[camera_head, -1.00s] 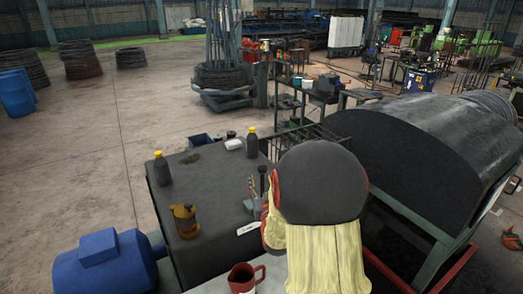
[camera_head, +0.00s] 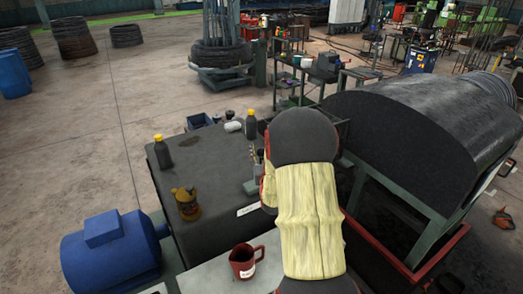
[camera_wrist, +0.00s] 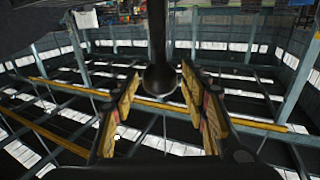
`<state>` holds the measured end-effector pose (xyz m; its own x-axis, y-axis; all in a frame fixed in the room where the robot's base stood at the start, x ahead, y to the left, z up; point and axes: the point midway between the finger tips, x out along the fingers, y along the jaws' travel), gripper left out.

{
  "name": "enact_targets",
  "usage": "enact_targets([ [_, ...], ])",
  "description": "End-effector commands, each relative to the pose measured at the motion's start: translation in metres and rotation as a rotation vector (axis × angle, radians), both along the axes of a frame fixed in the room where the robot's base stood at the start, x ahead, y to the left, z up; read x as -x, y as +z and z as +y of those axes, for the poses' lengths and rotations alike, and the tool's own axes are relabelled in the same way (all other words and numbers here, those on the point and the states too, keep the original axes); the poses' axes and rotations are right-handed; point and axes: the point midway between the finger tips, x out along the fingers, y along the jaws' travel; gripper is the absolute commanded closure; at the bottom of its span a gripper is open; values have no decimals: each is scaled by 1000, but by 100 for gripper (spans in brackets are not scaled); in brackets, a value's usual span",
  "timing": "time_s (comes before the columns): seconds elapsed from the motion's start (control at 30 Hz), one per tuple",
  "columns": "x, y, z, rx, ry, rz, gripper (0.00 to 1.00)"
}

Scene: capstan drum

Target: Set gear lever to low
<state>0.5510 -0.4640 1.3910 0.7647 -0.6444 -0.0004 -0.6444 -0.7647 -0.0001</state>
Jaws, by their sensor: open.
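The gear lever's dark round knob (camera_wrist: 160,79) and straight shaft show in the middle of the wrist view. My gripper (camera_wrist: 161,73) is open, with one yellow-lined finger on each side of the knob and a visible gap to both. In the head view my arm covers most of the lever; thin rods (camera_head: 256,158) and a small grey bracket (camera_head: 251,187) show just left of it. My fingers are hidden there too. A white label plate (camera_head: 248,210) lies on the dark machine housing (camera_head: 208,205) below the bracket.
On the housing stand two yellow-capped bottles (camera_head: 162,152) (camera_head: 251,126) and a brass-coloured can (camera_head: 187,204). A red mug (camera_head: 242,262) is near the front. A blue motor (camera_head: 110,250) sits at left, and a large dark drum (camera_head: 400,145) at right.

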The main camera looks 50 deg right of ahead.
Motion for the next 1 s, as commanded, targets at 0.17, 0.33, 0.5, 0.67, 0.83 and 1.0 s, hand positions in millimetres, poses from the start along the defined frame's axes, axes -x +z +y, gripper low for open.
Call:
enact_targets([
  [0.17,0,0,0,0,0,0,56],
  [0.33,0,0,0,0,0,0,62],
  [0.5,0,0,0,0,0,0,72],
  [0.67,0,0,0,0,0,0,81],
  [0.83,0,0,0,0,0,0,91],
  [1.0,0,0,0,0,0,0,100],
])
